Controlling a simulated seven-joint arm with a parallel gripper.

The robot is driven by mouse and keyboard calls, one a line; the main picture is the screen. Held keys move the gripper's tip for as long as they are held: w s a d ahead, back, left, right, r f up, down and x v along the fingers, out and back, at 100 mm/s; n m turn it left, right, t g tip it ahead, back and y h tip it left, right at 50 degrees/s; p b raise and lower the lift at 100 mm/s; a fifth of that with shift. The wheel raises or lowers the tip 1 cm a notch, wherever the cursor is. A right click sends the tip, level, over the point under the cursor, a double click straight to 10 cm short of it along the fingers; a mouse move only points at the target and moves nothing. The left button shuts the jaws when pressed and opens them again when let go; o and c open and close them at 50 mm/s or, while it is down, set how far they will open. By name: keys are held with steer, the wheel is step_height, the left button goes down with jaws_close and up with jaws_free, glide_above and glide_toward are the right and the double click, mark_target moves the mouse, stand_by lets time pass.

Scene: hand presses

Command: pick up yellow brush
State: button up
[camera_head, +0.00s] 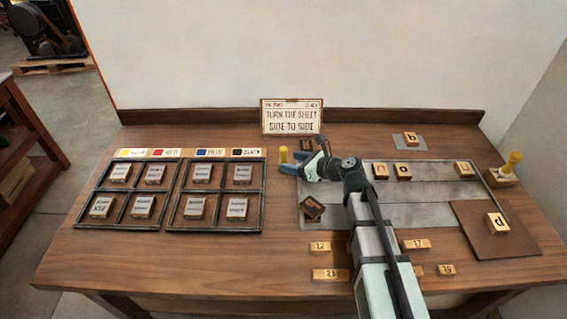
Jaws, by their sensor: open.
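A small upright yellow piece (283,154) stands on the table just left of my gripper; its lower part is partly hidden behind the blue finger. A second yellow handle (512,160) rises from a wooden block at the right end of the grey plate. The picture is too small to tell for certain which is the yellow brush. My gripper (293,164), with blue fingers, is open and reaches left beside the first yellow piece. I cannot tell whether a finger touches it.
A sign (291,116) stands at the back. Two black-framed trays (168,193) with several blocks fill the left side. Under my arm lies a grey plate (430,215) with letter blocks. A brown board (480,240) carries a "d" block. Small number blocks lie in front.

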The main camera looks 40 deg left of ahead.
steer(key=shift+f+x, duration=0.25)
steer(key=shift+x, duration=2.35)
steer(key=shift+s+d, duration=0.1)
steer(key=shift+d, duration=0.1)
steer(key=c, duration=1.1)
